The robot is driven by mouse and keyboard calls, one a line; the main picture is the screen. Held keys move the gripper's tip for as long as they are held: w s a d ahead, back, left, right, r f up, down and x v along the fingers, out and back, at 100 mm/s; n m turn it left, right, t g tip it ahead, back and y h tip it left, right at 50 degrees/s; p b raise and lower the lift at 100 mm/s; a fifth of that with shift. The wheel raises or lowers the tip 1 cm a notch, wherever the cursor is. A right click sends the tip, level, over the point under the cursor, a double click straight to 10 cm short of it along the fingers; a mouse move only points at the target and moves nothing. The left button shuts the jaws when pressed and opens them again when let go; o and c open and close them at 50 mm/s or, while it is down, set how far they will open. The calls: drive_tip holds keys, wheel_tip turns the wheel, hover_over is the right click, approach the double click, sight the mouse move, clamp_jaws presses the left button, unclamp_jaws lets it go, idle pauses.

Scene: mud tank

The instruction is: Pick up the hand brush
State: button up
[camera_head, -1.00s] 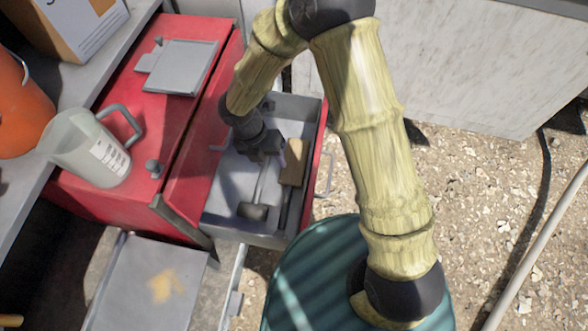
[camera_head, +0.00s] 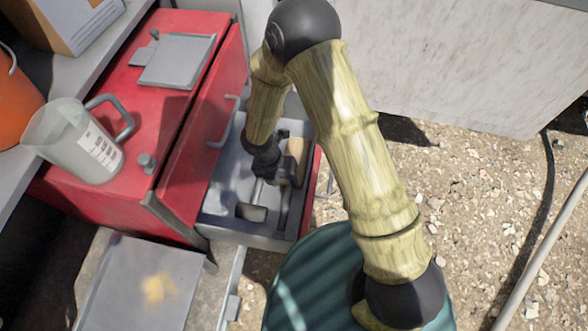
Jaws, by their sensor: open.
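The open grey drawer (camera_head: 222,195) of the red cabinet holds a tan wooden piece (camera_head: 299,146), which looks like the hand brush. A dark narrow strip lies just below it; I cannot tell whether it is part of the brush. My gripper (camera_head: 288,174) is open, pointing down into the drawer at the lower end of the wooden piece, and hides part of it. I cannot tell whether the fingers touch it. A mallet with a dark head (camera_head: 251,213) lies to the left of the gripper.
The red cabinet (camera_head: 135,108) stands to the left, with a grey plate (camera_head: 177,62) and a clear jug (camera_head: 75,140) on top. A ribbed teal drum (camera_head: 305,280) stands in front of the drawer. Gravel ground (camera_head: 490,190) is open to the right.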

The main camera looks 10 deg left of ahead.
sight(288, 189)
drive_tip(key=shift+b+x, duration=1)
drive_tip(key=shift+x, duration=1.65)
drive_tip(key=shift+w+a, duration=0.15)
drive_tip(key=shift+w, duration=0.05)
drive_tip(key=shift+s, duration=0.1)
drive_tip(key=shift+a, duration=0.1)
drive_tip(key=shift+c, duration=0.6)
clamp_jaws()
